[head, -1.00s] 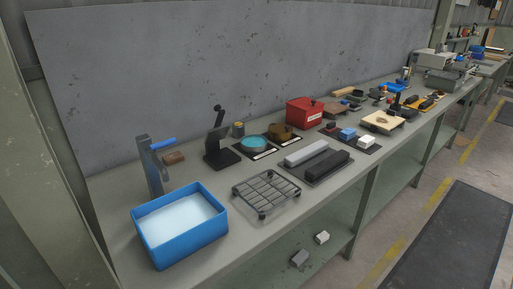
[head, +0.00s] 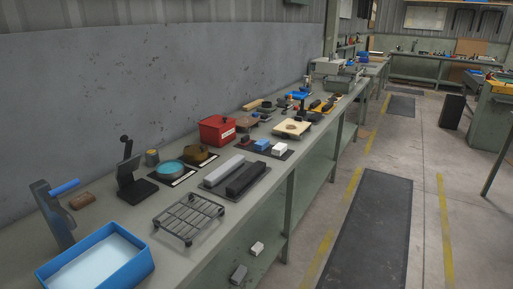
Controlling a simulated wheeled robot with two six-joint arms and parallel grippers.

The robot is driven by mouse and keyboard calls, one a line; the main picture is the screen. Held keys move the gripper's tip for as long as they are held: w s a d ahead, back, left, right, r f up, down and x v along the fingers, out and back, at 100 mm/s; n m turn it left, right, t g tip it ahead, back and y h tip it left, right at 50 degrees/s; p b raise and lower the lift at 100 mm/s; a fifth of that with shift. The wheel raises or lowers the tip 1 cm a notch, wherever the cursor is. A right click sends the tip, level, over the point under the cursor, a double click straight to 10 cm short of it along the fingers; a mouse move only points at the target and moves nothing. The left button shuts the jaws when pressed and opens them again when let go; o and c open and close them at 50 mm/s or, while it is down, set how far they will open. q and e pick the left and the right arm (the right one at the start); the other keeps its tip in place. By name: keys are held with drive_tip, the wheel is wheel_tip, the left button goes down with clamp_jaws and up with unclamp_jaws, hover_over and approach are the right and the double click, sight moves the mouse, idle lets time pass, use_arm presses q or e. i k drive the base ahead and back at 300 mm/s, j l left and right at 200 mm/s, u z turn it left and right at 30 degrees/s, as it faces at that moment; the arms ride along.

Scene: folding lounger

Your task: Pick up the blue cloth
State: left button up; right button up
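No blue cloth can be made out for certain in the head view. A small blue item (head: 262,145) lies on a dark mat between a dark red piece and a white block (head: 280,149); it is too small to tell whether it is cloth or a block. Another blue piece (head: 299,94) shows farther along the bench, also too small to identify. Neither of my grippers is in view.
The long workbench (head: 181,261) runs away along a grey wall panel. On it stand a blue tub (head: 142,267), a wire rack (head: 172,236), dark and grey bars (head: 246,180) and a red box (head: 217,141). The floor on the right has a dark mat (head: 370,235) and open room.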

sight(260, 145)
drive_tip(key=i+l+u, duration=0.1)
drive_tip(key=i+l, duration=0.35)
drive_tip(key=i, duration=0.2)
drive_tip(key=i+l+u, duration=0.15)
drive_tip(key=i+l, duration=0.35)
drive_tip(key=i, duration=0.1)
